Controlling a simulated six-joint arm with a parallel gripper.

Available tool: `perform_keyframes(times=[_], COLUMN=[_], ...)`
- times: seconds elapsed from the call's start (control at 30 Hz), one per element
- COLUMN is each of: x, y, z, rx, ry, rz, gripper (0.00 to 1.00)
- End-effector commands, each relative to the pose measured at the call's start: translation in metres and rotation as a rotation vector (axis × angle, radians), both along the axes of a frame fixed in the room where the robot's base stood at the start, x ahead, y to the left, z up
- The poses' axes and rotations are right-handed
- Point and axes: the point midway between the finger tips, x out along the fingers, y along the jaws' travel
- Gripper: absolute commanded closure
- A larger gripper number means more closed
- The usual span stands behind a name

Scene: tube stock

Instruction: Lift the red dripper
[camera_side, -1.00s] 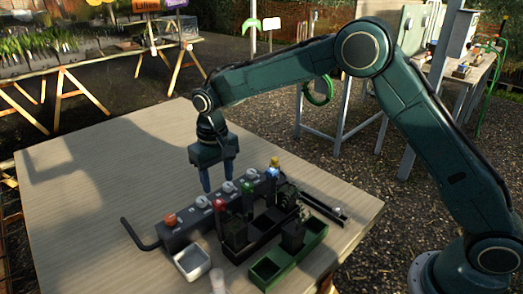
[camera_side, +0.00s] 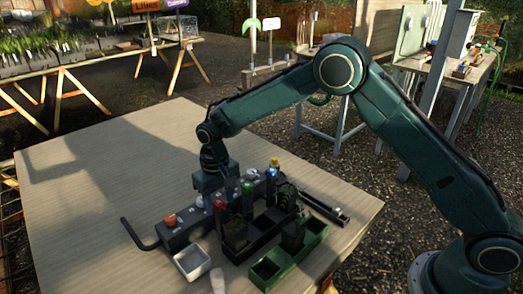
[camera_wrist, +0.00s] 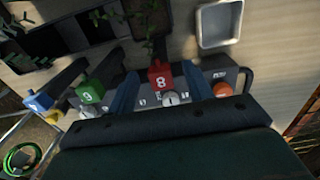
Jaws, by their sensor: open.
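The red dripper (camera_side: 219,206) stands upright at the near side of the dark manifold bar (camera_side: 182,236). In the wrist view the red dripper (camera_wrist: 158,80) shows a white 8 and appears between my two blue fingers, with gaps on both sides. My gripper (camera_wrist: 158,76) is open. In the side view its body is low behind the bar and its fingertips are hidden. Whether the fingers reach down around the dripper is unclear. A green dripper (camera_wrist: 90,92) marked 9 and a blue dripper (camera_wrist: 39,102) stand to the left in the wrist view.
A yellow-topped piece (camera_side: 275,162) stands beyond the blue one. A white tray (camera_side: 193,262), a green bin (camera_side: 290,262) and dark bins with plants crowd the near side. An orange knob (camera_side: 170,221) sits at the bar's left end. The table's left side is clear.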

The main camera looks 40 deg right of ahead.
Motion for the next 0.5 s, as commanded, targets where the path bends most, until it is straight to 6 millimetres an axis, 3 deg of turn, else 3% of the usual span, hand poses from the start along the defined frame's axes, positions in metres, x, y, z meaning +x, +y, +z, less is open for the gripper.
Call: perform_keyframes(times=[0.17, 0.5], x=[0.0, 0.0], y=[0.0, 0.0], z=[-0.015, -0.016], rx=[0.0, 0.0], ry=[0.0, -0.001], rz=[0.0, 0.0], gripper=[0.49, 0.49])
